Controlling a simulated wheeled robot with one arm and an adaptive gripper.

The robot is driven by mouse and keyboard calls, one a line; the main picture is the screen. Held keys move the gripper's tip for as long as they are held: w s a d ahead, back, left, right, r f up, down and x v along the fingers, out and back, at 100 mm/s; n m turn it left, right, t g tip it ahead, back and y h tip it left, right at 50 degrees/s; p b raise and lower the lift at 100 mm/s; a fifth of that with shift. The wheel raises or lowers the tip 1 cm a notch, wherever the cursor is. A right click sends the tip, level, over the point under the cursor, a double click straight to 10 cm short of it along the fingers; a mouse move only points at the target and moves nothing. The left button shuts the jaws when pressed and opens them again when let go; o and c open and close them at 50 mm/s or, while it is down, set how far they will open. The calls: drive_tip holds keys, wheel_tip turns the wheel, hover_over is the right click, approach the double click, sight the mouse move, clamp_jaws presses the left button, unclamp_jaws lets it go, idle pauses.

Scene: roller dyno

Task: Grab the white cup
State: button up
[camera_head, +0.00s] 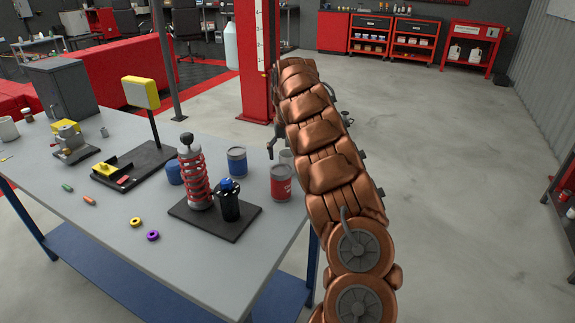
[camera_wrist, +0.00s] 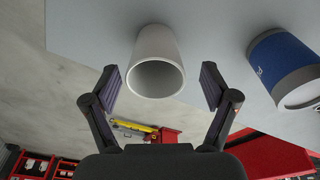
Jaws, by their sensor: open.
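The white cup (camera_wrist: 156,45) is in the middle of the wrist view, its round open mouth towards the camera. My gripper (camera_wrist: 161,88) is open, with one dark finger on each side of the cup's mouth and a visible gap on both sides. In the head view, a pale cup (camera_head: 287,157) at the table's far right edge is mostly hidden behind my copper-coloured arm. A dark part of my gripper (camera_head: 272,146) shows just left of it; the rest is hidden by the arm.
A blue can (camera_head: 237,162) and a red can (camera_head: 281,183) stand close by; a blue can (camera_wrist: 282,65) is right of the cup in the wrist view. A red-spring shock absorber (camera_head: 195,178) stands on a dark plate. The grey table (camera_head: 110,240) has clear room at front.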

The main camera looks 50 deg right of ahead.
drive_tip(key=shift+d+f, duration=0.25)
drive_tip(key=shift+f, duration=0.4)
drive_tip(key=shift+w+d+f+p, duration=0.1)
drive_tip(key=shift+f+p, duration=0.25)
drive_tip(key=shift+f, duration=0.55)
drive_tip(key=shift+w+d+f+p, duration=0.1)
drive_tip(key=shift+f+p, duration=0.2)
drive_tip(key=shift+f, duration=0.6)
drive_tip(key=shift+c, duration=0.2)
drive_tip(key=c, duration=1)
